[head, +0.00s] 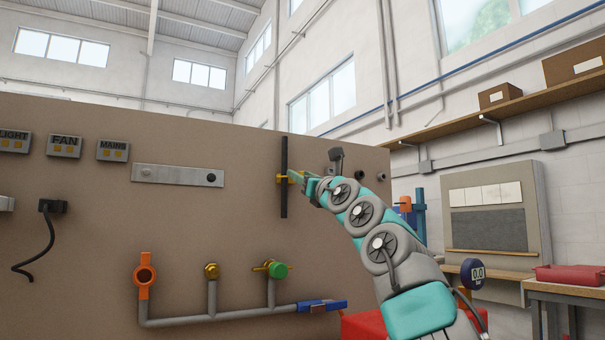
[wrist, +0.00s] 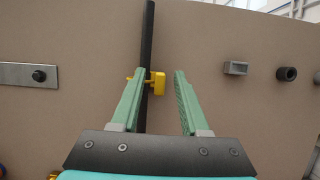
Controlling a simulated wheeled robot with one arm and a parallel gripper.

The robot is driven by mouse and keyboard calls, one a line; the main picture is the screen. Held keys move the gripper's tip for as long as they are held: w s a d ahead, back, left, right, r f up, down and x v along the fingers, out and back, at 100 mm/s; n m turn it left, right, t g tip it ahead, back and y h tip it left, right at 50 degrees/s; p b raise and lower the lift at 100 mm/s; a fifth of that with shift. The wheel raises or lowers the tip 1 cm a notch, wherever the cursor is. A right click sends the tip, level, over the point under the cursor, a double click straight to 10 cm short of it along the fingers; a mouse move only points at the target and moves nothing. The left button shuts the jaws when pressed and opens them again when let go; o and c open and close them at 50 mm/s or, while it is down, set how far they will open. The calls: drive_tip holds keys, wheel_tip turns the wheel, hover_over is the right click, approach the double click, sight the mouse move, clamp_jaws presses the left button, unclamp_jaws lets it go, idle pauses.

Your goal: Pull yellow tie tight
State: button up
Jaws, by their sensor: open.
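The yellow tie (head: 284,178) sits around a black vertical bar (head: 284,150) on the brown panel. In the wrist view the yellow tie (wrist: 158,83) shows a block on the right of the black bar (wrist: 148,45) and a small bit on its left. My gripper (wrist: 160,78) is open, its two green fingers apart. The left finger overlaps the bar in the picture; the tie's block shows between the fingertips, nearer the left one. I cannot tell whether a finger touches it. In the head view my gripper (head: 296,175) is at the tie, partly hiding it.
A metal plate (head: 178,175) is left of the bar. Pipe stubs (wrist: 286,74) and a small grey box (wrist: 236,68) are on the panel to the right. The panel beside the bar is flat and bare.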

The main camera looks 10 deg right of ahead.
drive_tip(key=shift+c, duration=0.3)
clamp_jaws()
idle(1.1)
